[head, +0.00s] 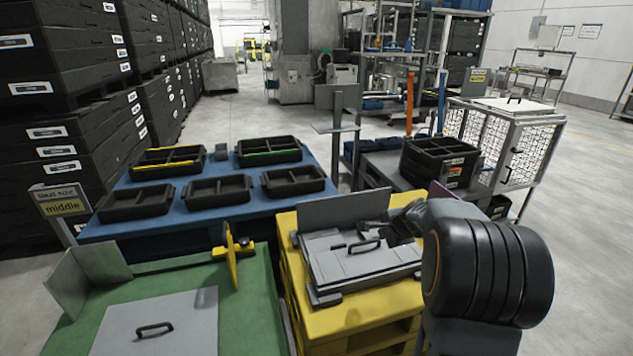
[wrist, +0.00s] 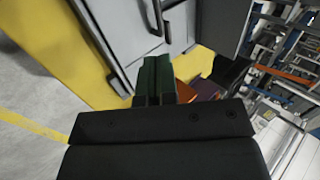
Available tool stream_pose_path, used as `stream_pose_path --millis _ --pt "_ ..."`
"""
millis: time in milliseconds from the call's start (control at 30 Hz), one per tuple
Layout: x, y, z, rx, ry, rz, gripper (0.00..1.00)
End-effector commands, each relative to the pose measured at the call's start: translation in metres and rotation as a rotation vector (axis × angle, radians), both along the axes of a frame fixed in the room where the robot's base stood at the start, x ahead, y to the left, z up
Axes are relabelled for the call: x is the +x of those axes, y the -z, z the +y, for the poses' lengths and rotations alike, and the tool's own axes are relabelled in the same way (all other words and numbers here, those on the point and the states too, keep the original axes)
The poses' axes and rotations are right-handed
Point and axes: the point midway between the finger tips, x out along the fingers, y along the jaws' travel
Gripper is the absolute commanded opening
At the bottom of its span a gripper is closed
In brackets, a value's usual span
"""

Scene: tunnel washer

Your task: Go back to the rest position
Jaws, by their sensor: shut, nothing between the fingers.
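My gripper (head: 405,224) is in the head view at the right side of the yellow stand (head: 385,307), by a grey lidded panel with a dark handle (head: 345,262). The handle is to the left of the gripper, and I see a gap between them. In the wrist view the fingers (wrist: 155,80) are together with nothing between them. The grey panel's handle (wrist: 155,14) shows just beyond the fingertips there. My dark wrist housing hides the lower part of that view.
A blue table (head: 215,222) with several black trays stands behind, left of centre. A green table (head: 255,300) with a grey handled plate (head: 160,325) is at the front left. A wire cage (head: 510,150) and black crate (head: 438,160) stand at the right. Open floor (head: 590,230) lies at the far right.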

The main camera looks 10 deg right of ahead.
Motion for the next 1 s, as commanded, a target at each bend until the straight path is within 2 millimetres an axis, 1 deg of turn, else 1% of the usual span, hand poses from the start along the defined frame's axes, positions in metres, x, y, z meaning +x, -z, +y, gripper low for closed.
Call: stream_pose_path --millis 67,133,167,200,233,267,300,367,400,467,500,567,600,700,800,900,1000 --pt "-0.001 0.000 0.001 -0.008 -0.017 0.003 0.00" --pt "-0.007 0.007 0.006 -0.033 -0.090 0.038 0.00" --pt "-0.013 0.014 0.009 -0.045 -0.127 0.063 0.00" --pt "-0.023 0.022 0.015 -0.061 -0.184 0.102 0.00" --pt "-0.034 0.026 0.020 -0.080 -0.240 0.134 0.00" --pt "-0.046 0.023 0.029 -0.106 -0.309 0.165 0.00" --pt "-0.062 0.013 0.044 -0.146 -0.410 0.204 0.00" --pt "-0.087 -0.008 0.068 -0.212 -0.567 0.254 0.00" --pt "-0.104 -0.024 0.083 -0.259 -0.671 0.285 0.00" --pt "-0.130 -0.048 0.105 -0.330 -0.821 0.328 0.00" --pt "-0.148 -0.066 0.118 -0.383 -0.918 0.351 0.00" --pt "-0.173 -0.091 0.134 -0.460 -1.047 0.379 0.00" --pt "-0.187 -0.107 0.143 -0.512 -1.120 0.391 0.00" --pt "-0.214 -0.142 0.160 -0.621 -1.248 0.399 0.00" --pt "-0.227 -0.169 0.173 -0.701 -1.306 0.367 0.00" --pt "-0.230 -0.190 0.183 -0.745 -1.331 0.321 0.00" --pt "-0.231 -0.203 0.190 -0.768 -1.343 0.289 0.00"
